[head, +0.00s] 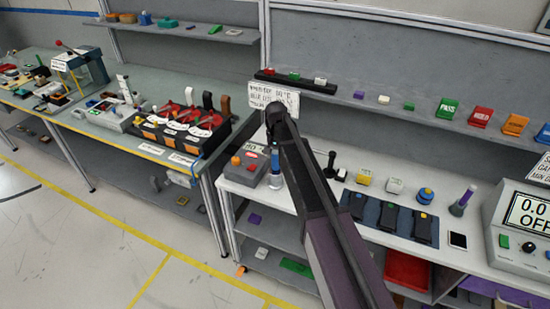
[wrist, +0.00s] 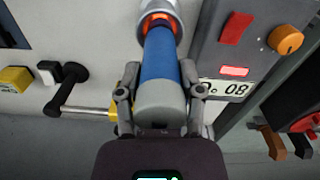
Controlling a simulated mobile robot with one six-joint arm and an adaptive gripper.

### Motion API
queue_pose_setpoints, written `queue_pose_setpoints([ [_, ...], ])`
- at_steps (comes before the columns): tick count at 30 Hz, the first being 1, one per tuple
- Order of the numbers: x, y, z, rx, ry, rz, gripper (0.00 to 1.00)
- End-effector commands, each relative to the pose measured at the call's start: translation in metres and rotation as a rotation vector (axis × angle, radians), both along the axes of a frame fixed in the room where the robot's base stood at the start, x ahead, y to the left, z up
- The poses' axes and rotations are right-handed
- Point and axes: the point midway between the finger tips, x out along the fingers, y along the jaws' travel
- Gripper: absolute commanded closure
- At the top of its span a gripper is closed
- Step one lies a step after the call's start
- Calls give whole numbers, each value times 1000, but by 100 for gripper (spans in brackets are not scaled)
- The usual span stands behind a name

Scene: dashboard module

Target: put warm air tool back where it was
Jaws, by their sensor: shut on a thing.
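The warm air tool (wrist: 160,60), with a blue body and a grey end cap, is between the fingers of my gripper (wrist: 160,98) in the wrist view. My gripper is shut on it near the grey end. Its far end meets an orange ring and a silver collar (wrist: 162,14); I cannot tell whether the collar belongs to the tool or a holder. In the head view the blue tool (head: 275,160) shows upright beside the grey control unit (head: 244,168), below my arm's end. The unit shows a number plate (wrist: 225,88) and an orange knob (wrist: 285,40) in the wrist view.
A black-handled lever (wrist: 68,85) lies left of the tool in the wrist view. A yellow block (head: 364,177), dark trays (head: 387,217) and a display box (head: 525,225) stand farther right on the white bench. A bench with levers (head: 182,125) is to the left.

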Motion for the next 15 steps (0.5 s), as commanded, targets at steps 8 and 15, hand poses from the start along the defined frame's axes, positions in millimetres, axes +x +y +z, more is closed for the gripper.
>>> queue_pose_setpoints([
  [8,0,0,0,0,0,0,99],
  [15,0,1,-2,0,0,1,30],
])
